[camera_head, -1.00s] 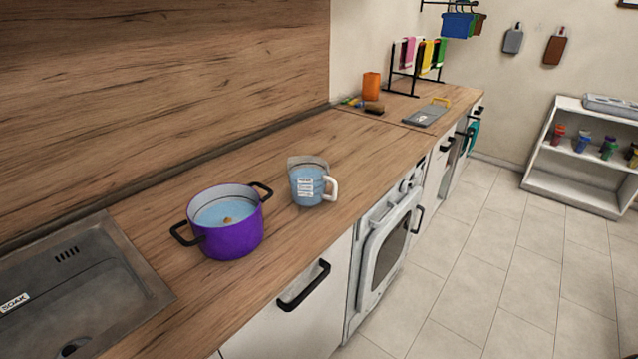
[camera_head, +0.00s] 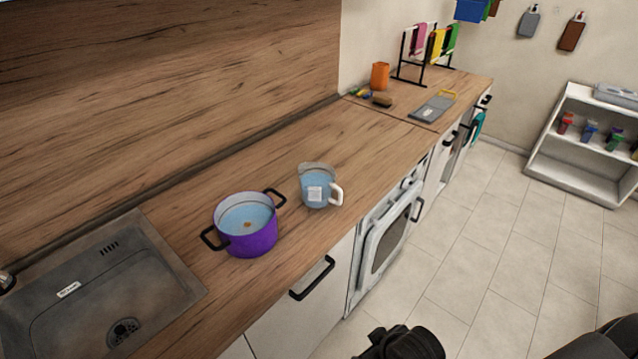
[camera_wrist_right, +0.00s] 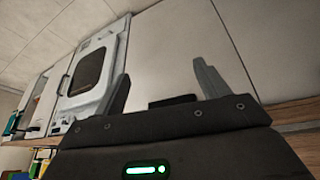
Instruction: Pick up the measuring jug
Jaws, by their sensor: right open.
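The measuring jug (camera_head: 316,188) is clear with blue contents, a white label and a white handle on its right side. It stands upright on the wooden worktop (camera_head: 350,142), apart from the purple pot. My right gripper shows in the right wrist view (camera_wrist_right: 162,90), with its two fingers spread apart and nothing between them. It faces the white cupboard fronts and the oven, away from the jug. In the head view, dark parts of my arm show at the bottom right, below the worktop edge. The jug is not in the right wrist view. My left gripper is not in view.
A purple pot (camera_head: 248,236) with black handles and blue liquid stands left of the jug. A metal sink (camera_head: 160,262) lies further left. An oven (camera_head: 384,240) is below the worktop. A grey board (camera_head: 432,108) and orange cup (camera_head: 380,76) are at the far end.

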